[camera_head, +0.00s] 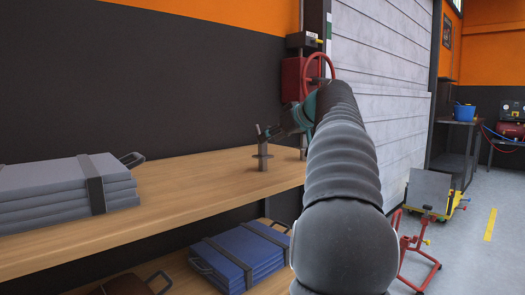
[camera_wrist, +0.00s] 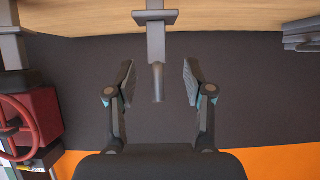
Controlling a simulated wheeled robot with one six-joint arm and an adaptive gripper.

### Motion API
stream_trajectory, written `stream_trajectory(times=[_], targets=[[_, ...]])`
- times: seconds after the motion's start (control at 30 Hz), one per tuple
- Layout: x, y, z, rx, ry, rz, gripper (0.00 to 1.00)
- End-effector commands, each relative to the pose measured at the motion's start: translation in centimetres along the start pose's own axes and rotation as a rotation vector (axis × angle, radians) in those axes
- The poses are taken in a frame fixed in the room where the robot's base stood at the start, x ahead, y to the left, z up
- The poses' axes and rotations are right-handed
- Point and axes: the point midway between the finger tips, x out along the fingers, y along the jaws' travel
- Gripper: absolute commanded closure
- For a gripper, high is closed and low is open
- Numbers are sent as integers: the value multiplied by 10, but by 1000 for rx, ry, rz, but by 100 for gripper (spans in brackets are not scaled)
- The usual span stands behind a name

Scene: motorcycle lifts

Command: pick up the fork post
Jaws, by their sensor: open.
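The grey fork post (camera_head: 263,155) stands upright on the wooden shelf, with a flat flange partway up. In the wrist view, which looks upside down, the post (camera_wrist: 156,42) reaches from the shelf edge between my gripper's two fingers. My gripper (camera_head: 264,131) is open, at the post's upper part. In the wrist view the fingers of my gripper (camera_wrist: 158,72) stand on both sides of the post's end, with a visible gap on each side. My arm hides part of the shelf's right end.
Another grey post (camera_head: 302,153) stands beside it, partly behind my arm. Stacked grey panels (camera_head: 70,185) lie on the shelf (camera_head: 180,190) at left. A blue stack (camera_head: 240,255) lies on the lower shelf. A red wheel (camera_head: 319,72) and box are behind.

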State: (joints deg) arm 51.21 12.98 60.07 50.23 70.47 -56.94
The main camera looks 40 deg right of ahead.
Motion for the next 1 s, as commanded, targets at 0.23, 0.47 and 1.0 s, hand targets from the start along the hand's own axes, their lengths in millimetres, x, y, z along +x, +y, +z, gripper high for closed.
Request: stream_trajectory(times=[0.23,0.47,1.0], targets=[[23,2,0,1,-2,-4,48],[51,3,0,0,-1,-3,48],[52,3,0,0,0,-1,100]])
